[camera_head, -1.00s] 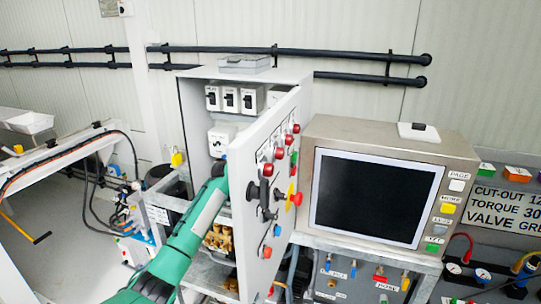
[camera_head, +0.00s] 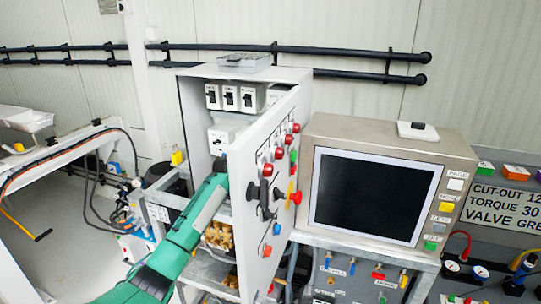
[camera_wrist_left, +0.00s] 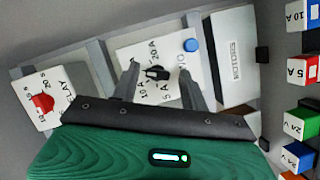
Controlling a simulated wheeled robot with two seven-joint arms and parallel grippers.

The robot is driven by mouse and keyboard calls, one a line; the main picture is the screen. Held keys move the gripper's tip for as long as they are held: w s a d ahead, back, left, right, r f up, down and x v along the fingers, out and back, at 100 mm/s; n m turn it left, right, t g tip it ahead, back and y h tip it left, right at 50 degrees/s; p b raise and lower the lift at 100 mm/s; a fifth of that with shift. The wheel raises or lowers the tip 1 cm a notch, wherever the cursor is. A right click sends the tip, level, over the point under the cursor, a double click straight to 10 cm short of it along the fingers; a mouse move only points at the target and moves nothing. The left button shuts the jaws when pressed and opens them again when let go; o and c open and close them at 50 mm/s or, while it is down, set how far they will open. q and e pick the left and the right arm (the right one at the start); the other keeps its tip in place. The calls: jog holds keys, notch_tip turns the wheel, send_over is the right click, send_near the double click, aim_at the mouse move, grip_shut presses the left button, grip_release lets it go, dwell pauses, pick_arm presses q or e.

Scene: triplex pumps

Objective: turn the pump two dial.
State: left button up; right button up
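In the left wrist view a black dial (camera_wrist_left: 157,73) sits on a white block (camera_wrist_left: 153,48) with marks such as 10A, 20A and 5A and a blue button. My left gripper (camera_wrist_left: 160,72) is open, its two fingers on either side of the dial with gaps showing; I cannot tell whether they touch the block. In the head view the white dial block (camera_head: 220,137) is inside the open cabinet, and my left gripper (camera_head: 220,164) is just below it, partly hidden by the door. I cannot read a pump label on the block. My right gripper is not in view.
A red dial on a white relay block (camera_wrist_left: 40,103) is to the left, and a white box (camera_wrist_left: 236,58) is close on the right. The cabinet door (camera_head: 262,215) stands open to the right of my arm. Breakers (camera_head: 230,97) are above the dial. A monitor (camera_head: 375,195) stands farther right.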

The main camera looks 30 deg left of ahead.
pick_arm(q)
jog(key=shift+r, duration=0.1)
jog(key=b+v, duration=0.5)
jog(key=v, duration=0.8)
jog(key=shift+s, duration=0.4)
jog(key=shift+a, duration=0.1)
